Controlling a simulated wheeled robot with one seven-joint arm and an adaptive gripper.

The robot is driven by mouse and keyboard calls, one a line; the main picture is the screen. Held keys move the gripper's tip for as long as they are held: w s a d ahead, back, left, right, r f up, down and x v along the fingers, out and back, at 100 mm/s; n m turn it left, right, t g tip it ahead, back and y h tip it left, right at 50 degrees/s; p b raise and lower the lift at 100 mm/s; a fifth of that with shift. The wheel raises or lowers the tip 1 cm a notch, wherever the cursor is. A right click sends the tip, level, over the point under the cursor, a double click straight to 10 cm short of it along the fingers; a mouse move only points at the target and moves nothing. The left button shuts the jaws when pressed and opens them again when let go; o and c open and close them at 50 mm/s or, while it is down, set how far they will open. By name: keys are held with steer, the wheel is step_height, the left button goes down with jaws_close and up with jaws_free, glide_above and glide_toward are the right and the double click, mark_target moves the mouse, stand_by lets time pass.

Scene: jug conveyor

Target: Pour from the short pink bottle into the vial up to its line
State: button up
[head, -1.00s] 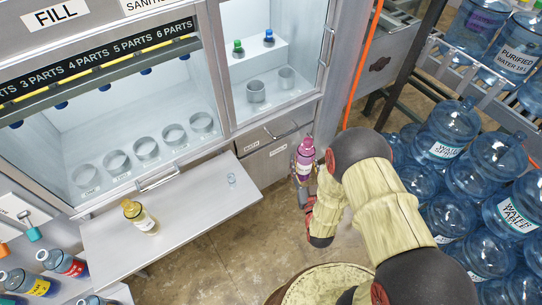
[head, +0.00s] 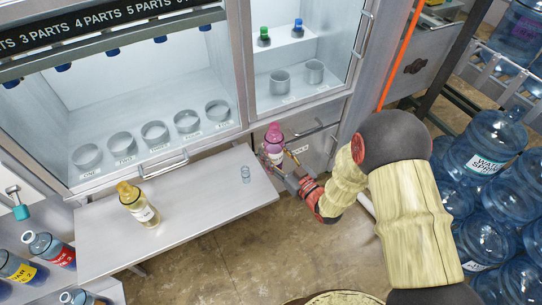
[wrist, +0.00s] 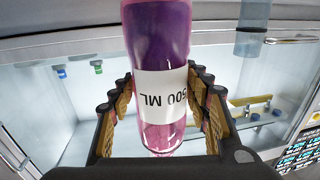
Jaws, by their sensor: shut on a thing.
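The short pink bottle (head: 274,144) is upright in the head view, at the right end of the grey shelf. My gripper (head: 277,160) is shut on it. In the wrist view the pink bottle (wrist: 160,75) stands between the padded fingers, with a white "500 ML" label and dark purple liquid inside. The small clear vial (head: 246,174) stands on the shelf, left of the bottle and apart from it. A clear cylinder that looks like the vial (wrist: 252,38) shows at the top right of the wrist view. The vial's line is too small to make out in the head view.
A yellow bottle (head: 138,205) stands on the shelf (head: 195,200) to the left. The glass-fronted cabinet behind holds several ring holders (head: 155,133). Large blue water jugs (head: 490,230) crowd the right. The shelf between yellow bottle and vial is clear.

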steer(key=shift+a+r, duration=0.15)
steer(key=shift+a, duration=0.25)
steer(key=shift+r+n, duration=0.1)
steer(key=shift+n, duration=0.3)
steer(key=n, duration=0.1)
steer(key=w+d+n+p, duration=0.1)
steer(key=d+n, duration=0.1)
steer(key=n, duration=0.1)
steer(key=shift+w+d+r+g, duration=0.1)
steer(key=shift+w+r+g, duration=0.1)
steer(key=shift+r+g, duration=0.15)
steer(key=shift+f+n, duration=0.2)
steer(key=shift+n, duration=0.1)
steer(key=shift+d+n+h+b, duration=0.3)
steer(key=shift+n+h+b, duration=0.1)
steer(key=shift+n, duration=0.2)
steer(key=shift+w+d+f+n+b, duration=0.1)
steer(key=shift+f+n+b, duration=0.05)
steer(key=shift+n+b, duration=0.2)
steer(key=shift+n+b, duration=0.25)
steer(key=shift+b, duration=0.15)
